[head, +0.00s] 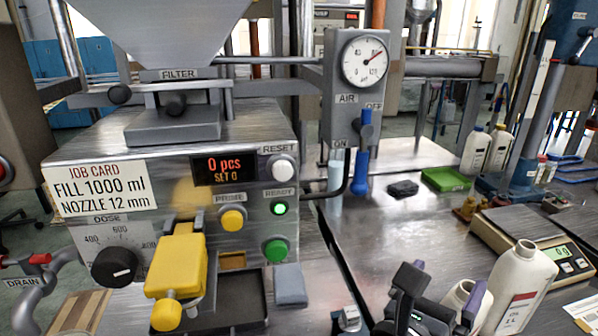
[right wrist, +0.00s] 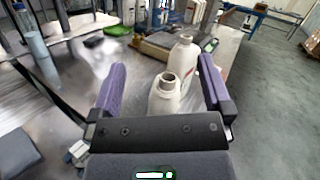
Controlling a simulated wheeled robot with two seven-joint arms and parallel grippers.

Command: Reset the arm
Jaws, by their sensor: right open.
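My right gripper (head: 447,285) is at the lower right of the head view, with its purple-padded fingers spread. My left gripper is out of view.
The filling machine (head: 110,235) stands at the left, with a dose knob (head: 115,267), yellow nozzle block (head: 175,265) and buttons. Its display reads 0 pcs. A scale (head: 515,235), green tray (head: 445,180) and capped bottles (head: 475,150) stand farther back. The mid-table is mostly clear.

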